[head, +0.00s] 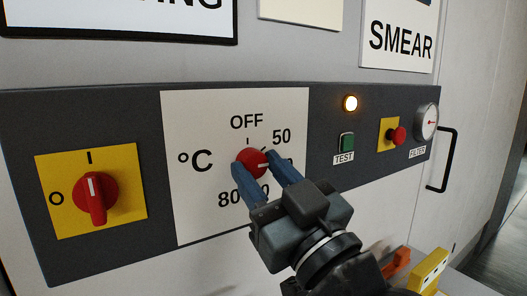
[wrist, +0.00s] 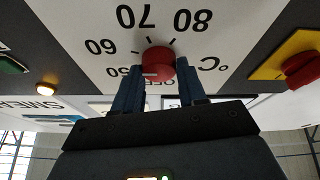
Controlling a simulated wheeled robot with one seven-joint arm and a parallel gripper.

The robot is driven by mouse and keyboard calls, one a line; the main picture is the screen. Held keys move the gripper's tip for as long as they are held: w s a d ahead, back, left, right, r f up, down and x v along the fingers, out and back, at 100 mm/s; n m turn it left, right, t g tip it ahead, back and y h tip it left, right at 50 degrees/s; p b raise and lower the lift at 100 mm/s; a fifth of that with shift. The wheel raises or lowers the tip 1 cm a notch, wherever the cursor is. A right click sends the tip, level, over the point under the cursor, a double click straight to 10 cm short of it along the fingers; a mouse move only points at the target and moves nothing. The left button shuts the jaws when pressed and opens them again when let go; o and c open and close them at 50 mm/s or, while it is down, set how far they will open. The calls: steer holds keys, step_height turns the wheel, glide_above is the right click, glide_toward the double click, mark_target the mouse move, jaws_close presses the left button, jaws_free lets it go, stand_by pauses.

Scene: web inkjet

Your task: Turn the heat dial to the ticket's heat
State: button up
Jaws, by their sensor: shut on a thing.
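The red heat dial (head: 250,161) sits on a white plate (head: 190,120) marked °C, OFF, 50 and 80, with another number half hidden. My gripper (head: 256,163) is shut on the dial, one blue finger on each side. In the head view the dial's pale mark points right, roughly toward the 50 side; its exact setting is hard to tell. The wrist view shows the dial (wrist: 157,61) upside down between the fingers (wrist: 154,70), with 50, 60, 70 and 80 around it. A ticket with a heat on it cannot be made out.
A red rotary switch on a yellow plate (head: 125,165) is at left. To the right are a lit amber lamp (head: 350,103), a green TEST button (head: 347,142), a red button (head: 398,135), a FILTER gauge (head: 426,121) and a black handle (head: 444,188). A SMEAR sign (head: 400,40) hangs above.

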steer(key=m+h+p, duration=0.1)
steer(key=m+p, duration=0.1)
steer(key=m+t+h+p, duration=0.1)
steer(key=m+p, duration=0.1)
steer(key=shift+a+r+m+p, duration=0.1)
steer(key=shift+r+m+p, duration=0.1)
steer(key=shift+m+p, duration=0.1)
steer(key=m+h+p, duration=0.1)
steer(key=m, duration=0.2)
steer(key=shift+s+f+h, duration=0.1)
steer(key=shift+f+h, duration=0.05)
steer(key=shift+h, duration=0.15)
steer(key=m+h+b, duration=0.1)
steer(key=m, duration=0.1)
steer(key=m+h+b, duration=0.1)
steer(key=m, duration=0.2)
steer(key=shift+a+f+h+b, duration=0.1)
steer(key=shift+f+h+b, duration=0.1)
steer(key=shift+h+b, duration=0.15)
steer(key=shift+r+m+g+h+b, duration=0.15)
steer(key=shift+m+h+b, duration=0.3)
steer(key=shift+m, duration=0.85)
steer(key=shift+r+m+g+h+b, duration=0.15)
steer(key=shift+m+h+b, duration=0.25)
steer(key=shift+m, duration=0.9)
steer(key=shift+f, duration=0.1)
steer(key=o, duration=1.1)
steer(key=shift+c, duration=0.2)
